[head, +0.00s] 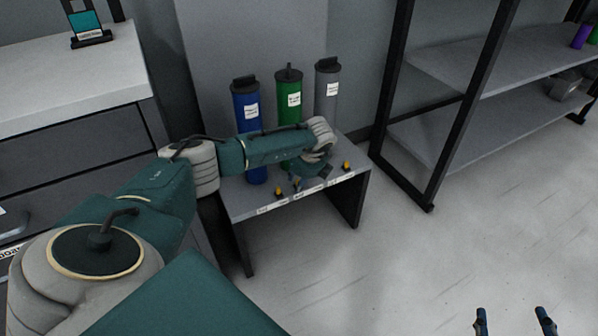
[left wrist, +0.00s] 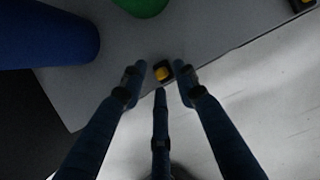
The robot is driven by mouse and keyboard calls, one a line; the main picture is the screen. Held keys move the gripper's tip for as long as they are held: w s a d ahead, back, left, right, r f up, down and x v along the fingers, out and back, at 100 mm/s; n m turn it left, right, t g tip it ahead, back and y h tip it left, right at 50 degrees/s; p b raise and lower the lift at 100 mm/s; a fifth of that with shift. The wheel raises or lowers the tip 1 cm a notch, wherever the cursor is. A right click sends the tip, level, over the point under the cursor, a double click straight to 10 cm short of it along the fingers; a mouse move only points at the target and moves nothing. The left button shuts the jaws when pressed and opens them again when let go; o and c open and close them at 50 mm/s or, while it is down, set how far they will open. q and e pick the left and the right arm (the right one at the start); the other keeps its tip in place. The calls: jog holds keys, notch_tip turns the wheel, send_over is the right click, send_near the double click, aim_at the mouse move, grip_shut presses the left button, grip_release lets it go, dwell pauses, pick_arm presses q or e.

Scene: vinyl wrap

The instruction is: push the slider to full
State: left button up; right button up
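A small grey table (head: 240,203) carries small black-and-yellow sliders along its labelled front edge, one at the left (head: 279,191) and one at the right (head: 346,166). My left gripper (head: 305,178) is over this edge, between those two in the picture. In the left wrist view its three fingers (left wrist: 161,77) are spread and empty. A black-and-yellow slider (left wrist: 163,73) shows between the fingertips; I cannot tell whether they touch it. Another slider (left wrist: 303,4) shows at the top right corner. My right gripper (head: 513,318) shows only as two separated fingertips at the bottom right.
Blue (head: 246,105), green (head: 289,97) and grey (head: 327,92) cylinders with black lids stand on the table behind the sliders. A drawer cabinet (head: 75,80) is at the left. A black-framed shelf (head: 440,125) stands at the right. The floor in front is clear.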

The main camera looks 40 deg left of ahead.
pick_arm(q)
jog(key=v, duration=1.2)
jog(key=shift+d+f, duration=0.1)
